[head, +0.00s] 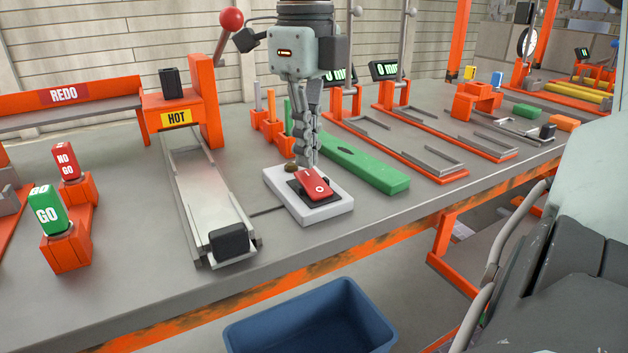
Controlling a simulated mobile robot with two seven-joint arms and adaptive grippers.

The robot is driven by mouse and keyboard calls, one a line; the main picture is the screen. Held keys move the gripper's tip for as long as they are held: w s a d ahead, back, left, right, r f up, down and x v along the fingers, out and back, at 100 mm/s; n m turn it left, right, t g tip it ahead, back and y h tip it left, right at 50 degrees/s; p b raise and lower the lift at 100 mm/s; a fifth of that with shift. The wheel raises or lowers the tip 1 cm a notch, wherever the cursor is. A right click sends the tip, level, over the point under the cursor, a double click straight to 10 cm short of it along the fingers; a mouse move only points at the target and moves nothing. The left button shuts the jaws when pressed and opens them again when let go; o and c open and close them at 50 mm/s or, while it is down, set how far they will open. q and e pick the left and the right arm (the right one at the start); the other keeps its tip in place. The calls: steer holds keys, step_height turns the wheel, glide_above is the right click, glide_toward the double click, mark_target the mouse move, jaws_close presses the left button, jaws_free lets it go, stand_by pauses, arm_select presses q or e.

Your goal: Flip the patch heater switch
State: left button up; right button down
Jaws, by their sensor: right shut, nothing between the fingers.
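The patch heater switch is a red rocker (316,184) with a white circle mark, set in a black frame on a white base (333,209) on the bench. A dark cable runs from the base toward the heater channel (205,190) beside the HOT sign. My right gripper (306,166) points straight down over the far left part of the switch. Its fingers are shut with nothing between them, and the tips are at or just above the rocker; I cannot tell whether they touch. My left gripper is not in view.
A green plank (365,168) lies just behind and right of the switch. A lever with a red ball (231,19) stands at the back left. GO (47,212) and NO GO (67,162) blocks are at the left. A blue bin (310,318) is below the bench's front edge.

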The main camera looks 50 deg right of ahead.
mark_target(307, 174)
steer(key=shift+f+b, duration=0.7)
steer(key=shift+f, duration=0.2)
steer(key=shift+r, duration=0.1)
stand_by(0.3)
steer(key=shift+r+p, duration=2.7)
steer(key=shift+r, duration=0.75)
